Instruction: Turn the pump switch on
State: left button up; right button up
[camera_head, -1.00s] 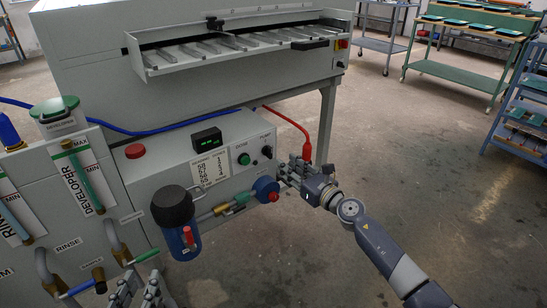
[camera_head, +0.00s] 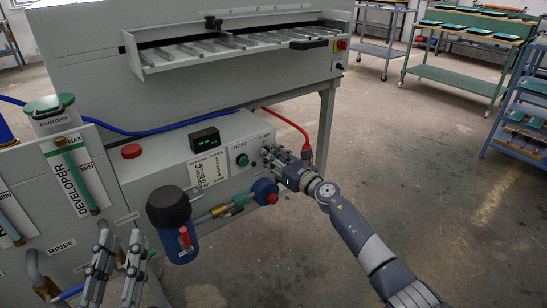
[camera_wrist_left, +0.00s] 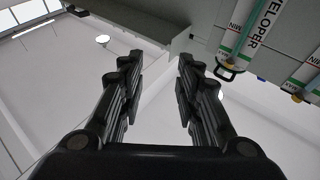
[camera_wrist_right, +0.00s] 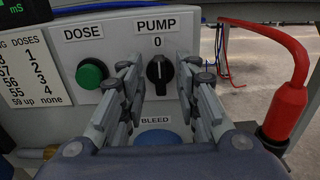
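The pump switch (camera_wrist_right: 159,73) is a black knob under the label PUMP in the right wrist view. Its white line points up, towards the 0. My right gripper (camera_wrist_right: 160,80) is open, with one finger on each side of the knob; I cannot tell whether they touch it. In the head view my right gripper (camera_head: 268,156) is at the right end of the grey panel and hides most of the switch. My left gripper (camera_head: 121,243) is open and empty at the lower left; it also shows in the left wrist view (camera_wrist_left: 158,75).
A green DOSE button (camera_wrist_right: 91,74) is left of the switch. A blue BLEED part (camera_wrist_right: 157,137) is below it. A red connector with a hose (camera_wrist_right: 288,105) stands to the right. A black-topped blue filter (camera_head: 171,215) stands before the panel.

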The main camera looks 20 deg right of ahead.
jog(key=shift+c, duration=0.6)
grip_shut()
